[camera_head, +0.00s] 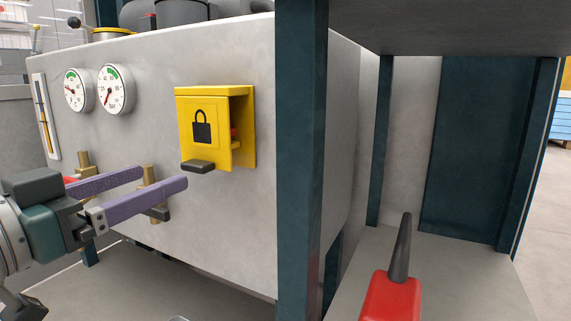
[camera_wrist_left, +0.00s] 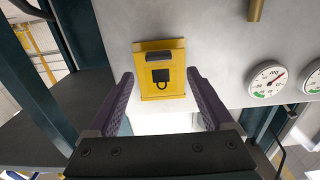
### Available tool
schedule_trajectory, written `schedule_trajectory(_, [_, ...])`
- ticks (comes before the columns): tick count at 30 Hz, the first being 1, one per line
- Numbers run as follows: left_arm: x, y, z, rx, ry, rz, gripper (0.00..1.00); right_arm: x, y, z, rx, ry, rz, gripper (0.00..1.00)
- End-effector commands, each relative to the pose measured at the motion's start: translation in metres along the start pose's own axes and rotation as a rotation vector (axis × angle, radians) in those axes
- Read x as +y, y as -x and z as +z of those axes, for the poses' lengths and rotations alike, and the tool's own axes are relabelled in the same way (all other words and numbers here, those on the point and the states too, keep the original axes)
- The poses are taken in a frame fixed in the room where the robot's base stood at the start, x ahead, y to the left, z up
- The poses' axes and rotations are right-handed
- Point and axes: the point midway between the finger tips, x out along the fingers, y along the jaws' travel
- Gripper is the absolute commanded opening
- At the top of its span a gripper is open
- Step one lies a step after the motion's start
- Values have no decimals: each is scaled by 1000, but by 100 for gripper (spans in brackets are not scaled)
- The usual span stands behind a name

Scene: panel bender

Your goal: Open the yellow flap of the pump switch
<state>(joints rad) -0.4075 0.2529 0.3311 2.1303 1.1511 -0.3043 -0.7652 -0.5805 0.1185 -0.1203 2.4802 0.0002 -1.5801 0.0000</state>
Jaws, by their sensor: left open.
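The yellow flap (camera_head: 204,128) with a black padlock symbol covers the front of the pump switch box on the grey panel. A dark tab (camera_head: 198,166) sticks out at its lower edge. A little red shows behind the flap at its right side; the rest of the switch is hidden. The flap also shows in the left wrist view (camera_wrist_left: 160,75), between and beyond the fingers. My left gripper (camera_head: 165,180) is open and empty, with purple fingers, below and left of the flap and apart from it. My right gripper is in neither view.
Two round gauges (camera_head: 115,90) and a level tube (camera_head: 46,115) sit on the panel (camera_head: 240,215) to the left. Brass valves (camera_head: 149,178) stand near my fingers. A dark blue post (camera_head: 301,160) rises right of the switch. A red can with a dark spout (camera_head: 391,297) stands at lower right.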

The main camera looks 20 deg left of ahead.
Motion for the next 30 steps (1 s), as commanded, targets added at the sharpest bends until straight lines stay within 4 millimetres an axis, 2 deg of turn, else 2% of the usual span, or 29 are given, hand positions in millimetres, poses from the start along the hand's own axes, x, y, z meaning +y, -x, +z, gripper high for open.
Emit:
schedule_trajectory(6, [0,-37,0,3,4,-1,85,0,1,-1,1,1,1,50])
schedule_trajectory(12, [0,-60,1,1,1,-1,85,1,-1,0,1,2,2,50])
schedule_trajectory(17, [1,-67,1,-1,2,1,85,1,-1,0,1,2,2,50])
schedule_trajectory(25, [1,-68,1,-3,1,1,84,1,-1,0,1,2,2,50])
schedule_trajectory(30, [1,-68,1,-2,1,1,65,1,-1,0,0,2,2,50])
